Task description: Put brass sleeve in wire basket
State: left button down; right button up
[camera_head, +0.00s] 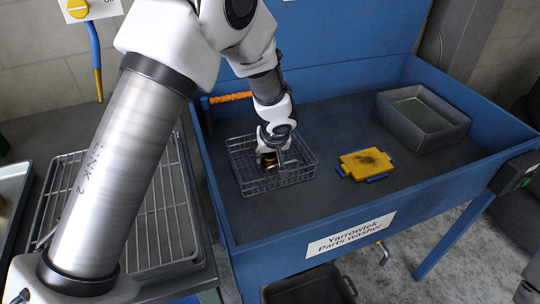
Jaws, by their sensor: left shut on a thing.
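The wire basket (303,173) stands on the floor of the blue parts washer, at its left side. My left gripper (271,163) points down into the basket's opening, near its middle. It is shut on the brass sleeve (268,159), a small golden piece mostly hidden by the fingers. I cannot tell whether the sleeve touches the basket floor. My right gripper is not in view.
A grey open tray (424,116) sits at the washer's back right. The blue washer rim (420,205) surrounds them. A wire rack (160,222) lies left.

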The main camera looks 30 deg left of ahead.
pick_arm(q)
jog(key=shift+f+b, duration=0.2)
jog(key=shift+b, duration=0.1)
jog(key=c, duration=0.5)
grip_release()
jog(key=shift+r, duration=0.1)
jog(key=shift+d+r+p, duration=0.1)
jog(key=shift+r+p, duration=0.3)
jog(key=shift+p, duration=0.05)
jog(key=p+v, duration=0.3)
jog(key=v, duration=0.8)
jog(key=shift+s+r, duration=0.2)
jog(key=shift+d, duration=0.1)
